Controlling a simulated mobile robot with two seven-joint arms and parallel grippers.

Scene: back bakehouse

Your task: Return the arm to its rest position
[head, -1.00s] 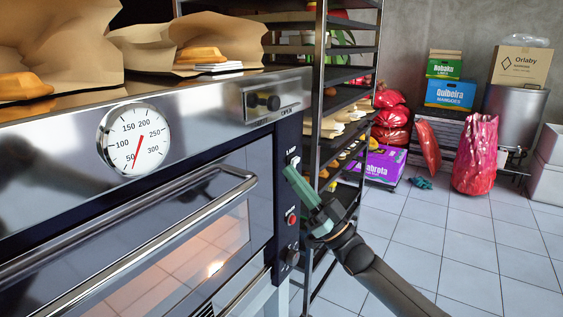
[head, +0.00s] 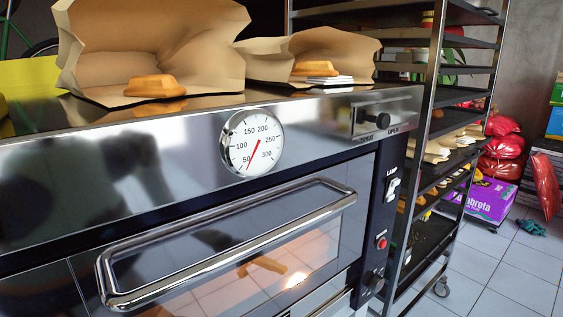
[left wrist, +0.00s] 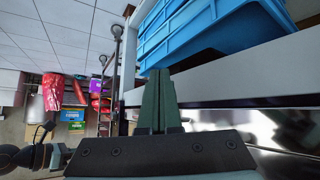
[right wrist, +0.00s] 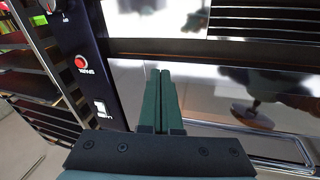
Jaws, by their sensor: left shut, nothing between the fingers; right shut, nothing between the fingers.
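My right gripper (right wrist: 161,75) is shut and empty in the right wrist view, in front of the oven front. The oven's dark control strip (right wrist: 90,50), with a red button (right wrist: 81,62) and a white lamp switch (right wrist: 101,108), is left of its fingers. My left gripper (left wrist: 158,76) is shut and empty in the left wrist view, with a blue crate (left wrist: 205,35) beyond its fingertips. I cannot tell the distance from either gripper to these things. Neither gripper shows in the head view now.
The oven (head: 190,150) fills the head view's left and middle, with a long door handle (head: 230,235) sticking out and a dial (head: 252,142). Paper bags (head: 160,45) with bread stand on top. A tray rack (head: 440,130) stands close on the right. Tiled floor lies beyond.

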